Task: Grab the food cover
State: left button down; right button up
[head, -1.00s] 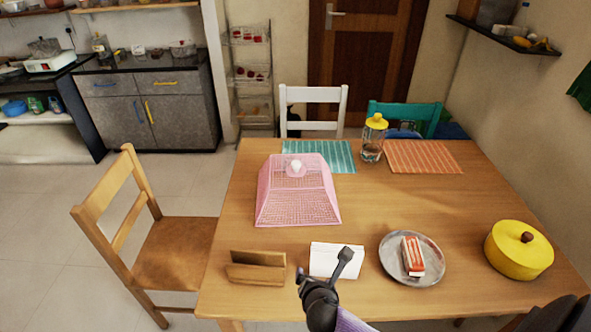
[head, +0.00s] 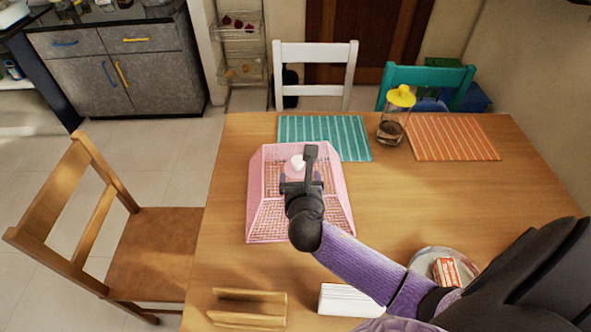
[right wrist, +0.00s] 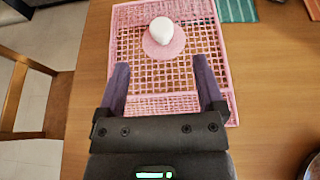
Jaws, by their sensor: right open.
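The food cover (head: 268,210) is a pink mesh box with sloping sides, standing on the wooden table. It has a white knob (head: 297,162) on a pink round base at its top. My right gripper (head: 303,175) is over the cover, close to the knob in the head view, and hides part of the cover. In the right wrist view its two fingers (right wrist: 163,85) are apart with nothing between them. The knob (right wrist: 162,31) lies ahead of the fingertips there, and the mesh of the cover (right wrist: 185,75) shows beneath. My left gripper is not in view.
A teal mat (head: 325,137), an orange mat (head: 452,138) and a yellow-lidded jar (head: 392,122) are at the back. A wooden holder (head: 248,308), a white box (head: 347,300) and a metal plate with a red-white pack (head: 446,271) are in front. The table right of the cover is clear.

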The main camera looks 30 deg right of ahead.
aim_at(298, 162)
jog(key=b+x, duration=0.5)
jog(key=x, duration=0.5)
jog(key=shift+s+f, duration=0.15)
jog(key=shift+c, duration=0.3)
grip_shut()
